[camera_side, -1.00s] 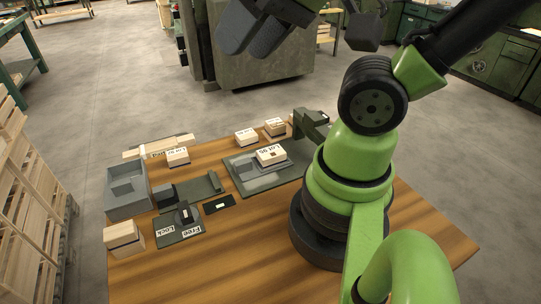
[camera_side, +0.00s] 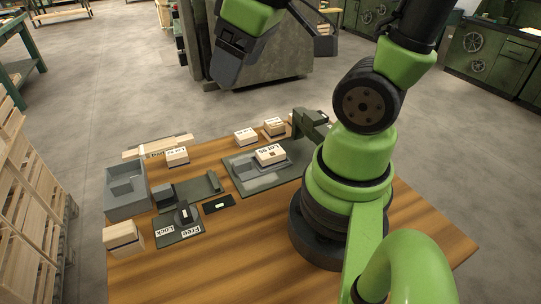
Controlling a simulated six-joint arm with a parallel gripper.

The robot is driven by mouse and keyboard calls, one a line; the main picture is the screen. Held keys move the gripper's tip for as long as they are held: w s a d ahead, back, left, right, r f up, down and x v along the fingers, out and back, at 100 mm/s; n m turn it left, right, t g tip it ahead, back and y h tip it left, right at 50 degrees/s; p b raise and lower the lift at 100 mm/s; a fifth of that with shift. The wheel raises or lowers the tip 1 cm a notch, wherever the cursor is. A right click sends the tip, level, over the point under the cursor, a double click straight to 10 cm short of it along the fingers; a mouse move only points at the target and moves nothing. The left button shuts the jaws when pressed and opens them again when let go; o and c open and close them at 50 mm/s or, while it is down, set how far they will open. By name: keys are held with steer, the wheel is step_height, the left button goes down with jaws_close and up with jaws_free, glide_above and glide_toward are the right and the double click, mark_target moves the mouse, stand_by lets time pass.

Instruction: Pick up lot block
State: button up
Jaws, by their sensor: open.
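A pale wooden block labelled "Lot 95" (camera_side: 271,154) sits on a grey raised fixture on the dark plate (camera_side: 262,181). Similar labelled wooden blocks stand along the back of the table: one at the left (camera_side: 177,156), one in the middle (camera_side: 246,136) and one at the back right (camera_side: 275,127). Their labels are too small to read surely. My gripper (camera_side: 225,80) hangs high beyond the table's back edge, pointing down, apart from every block. Its fingers overlap in this view and nothing shows between them.
A grey open bin (camera_side: 108,203) stands at the table's left edge, with a wooden box (camera_side: 123,240) in front of it. A plate marked "Lock" and "Free" (camera_side: 178,236) carries a dark knob (camera_side: 184,214). The front of the wooden table (camera_side: 210,275) is clear.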

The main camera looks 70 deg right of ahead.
steer(key=d+f+n+g, duration=0.3)
steer(key=d+f+n, duration=0.2)
steer(key=d+f, duration=0.3)
steer(key=n+g, duration=0.2)
steer(key=n, duration=0.2)
glide_above(270, 152)
step_height(270, 152, down, 6)
steer(key=f, duration=0.4)
steer(key=shift+s+a, duration=0.1)
steer(key=shift+s, duration=0.3)
steer(key=shift+w+f, duration=0.2)
steer(key=shift+f, duration=1.35)
steer(key=shift+w+f, duration=0.2)
steer(key=shift+f, duration=1.35)
steer(key=c, duration=1)
